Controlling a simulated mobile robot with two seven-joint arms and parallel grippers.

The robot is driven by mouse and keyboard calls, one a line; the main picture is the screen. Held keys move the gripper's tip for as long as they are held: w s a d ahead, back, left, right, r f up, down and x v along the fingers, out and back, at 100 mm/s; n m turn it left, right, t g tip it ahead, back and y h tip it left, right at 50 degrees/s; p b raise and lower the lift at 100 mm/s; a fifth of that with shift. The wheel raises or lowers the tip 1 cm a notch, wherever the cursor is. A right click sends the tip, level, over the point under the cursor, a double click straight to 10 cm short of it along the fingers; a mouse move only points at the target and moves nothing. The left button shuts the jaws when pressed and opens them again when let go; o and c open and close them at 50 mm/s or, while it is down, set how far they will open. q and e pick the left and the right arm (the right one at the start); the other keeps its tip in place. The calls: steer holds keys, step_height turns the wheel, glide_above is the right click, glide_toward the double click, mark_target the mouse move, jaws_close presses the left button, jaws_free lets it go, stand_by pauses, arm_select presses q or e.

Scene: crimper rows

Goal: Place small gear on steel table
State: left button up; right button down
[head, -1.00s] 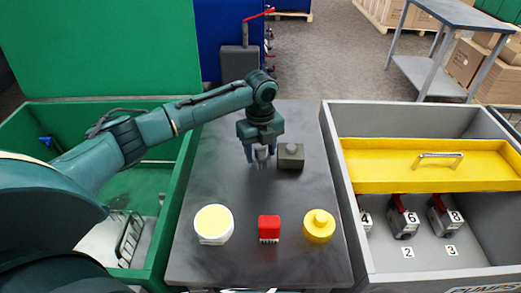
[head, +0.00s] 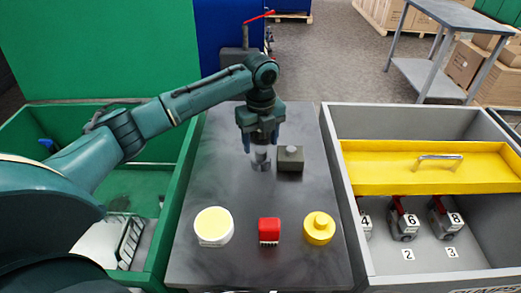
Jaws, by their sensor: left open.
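The small gear appears to be the small grey metal piece (head: 261,163) in the head view. It stands upright on the steel table (head: 215,175), just left of a dark grey block. Its teeth are too small to make out. My left gripper (head: 261,146) is open, pointing down directly above the piece, with a finger to each side of its top. Whether the fingers touch it cannot be told. My right gripper is not in view.
A dark grey block (head: 290,159) with a knob stands close right of the piece. A white-and-yellow round container (head: 213,226), a red block (head: 269,231) and a yellow stepped cylinder (head: 319,229) stand nearer. A green bin (head: 178,215) and a grey crate (head: 345,215) flank the table.

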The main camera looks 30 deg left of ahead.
mark_target(260, 149)
arm_select(q)
step_height(260, 149, up, 8)
steer(key=shift+f, duration=0.25)
stand_by(0.4)
